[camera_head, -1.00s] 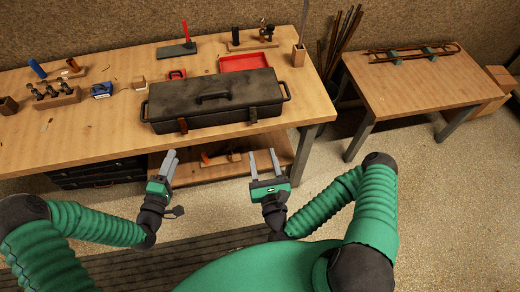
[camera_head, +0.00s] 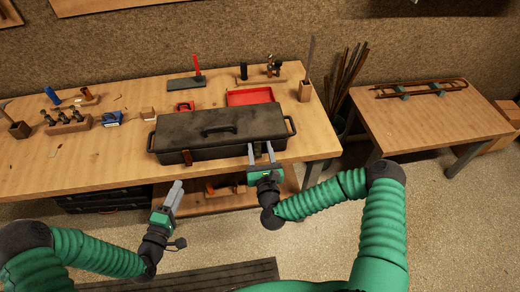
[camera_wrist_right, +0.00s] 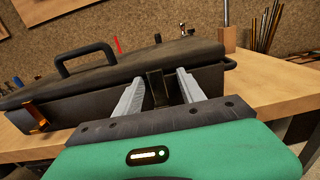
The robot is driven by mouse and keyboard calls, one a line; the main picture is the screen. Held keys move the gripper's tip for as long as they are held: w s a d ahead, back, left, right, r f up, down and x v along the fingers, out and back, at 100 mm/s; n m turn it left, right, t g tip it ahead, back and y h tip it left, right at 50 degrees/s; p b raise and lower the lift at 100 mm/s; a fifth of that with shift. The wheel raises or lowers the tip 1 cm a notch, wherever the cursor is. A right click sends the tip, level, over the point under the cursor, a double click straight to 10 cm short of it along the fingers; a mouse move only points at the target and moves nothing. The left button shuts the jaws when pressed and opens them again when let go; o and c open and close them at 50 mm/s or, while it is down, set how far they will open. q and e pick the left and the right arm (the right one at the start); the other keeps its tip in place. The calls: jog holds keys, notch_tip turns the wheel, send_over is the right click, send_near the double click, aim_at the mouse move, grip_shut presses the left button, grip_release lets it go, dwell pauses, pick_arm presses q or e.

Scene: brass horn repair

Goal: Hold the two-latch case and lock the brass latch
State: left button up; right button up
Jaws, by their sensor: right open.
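The black two-latch case (camera_head: 205,126) lies shut-looking along the front edge of the wooden workbench. Its brass latch (camera_head: 187,157) is on the left of the front face and also shows in the right wrist view (camera_wrist_right: 35,118). A dark latch (camera_wrist_right: 157,88) is on the right of the front face. My right gripper (camera_head: 261,150) is open at the case's front, its fingers on either side of the dark latch; I cannot tell if they touch the case. My left gripper (camera_head: 174,193) is in front of the bench, below and apart from the brass latch; its fingers are seen edge-on.
Behind the case are a red tray (camera_head: 250,96), a red padlock-like item (camera_head: 185,107) and a dark plate (camera_head: 187,83). Small tools stand at the bench's left. A second table (camera_head: 440,120) stands right. The bench front at left is clear.

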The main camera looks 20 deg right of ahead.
jog(key=shift+a+r, duration=0.1)
jog(key=shift+a, duration=0.35)
jog(key=shift+c, duration=1.4)
jog(key=c, duration=0.4)
jog(key=shift+d, duration=0.2)
grip_shut()
pick_arm(q)
jog(key=shift+a, duration=0.3)
jog(key=shift+a, duration=0.25)
jog(key=shift+c, duration=1)
jog(key=a+n, duration=0.1)
jog(key=a, duration=0.1)
jog(key=a+n+t+y, duration=0.1)
jog(key=a, duration=0.2)
jog(key=shift+w+a+f+n, duration=0.1)
jog(key=shift+a+f+n, duration=0.1)
jog(key=shift+n, duration=0.1)
grip_shut()
pick_arm(e)
jog(key=shift+a, duration=0.1)
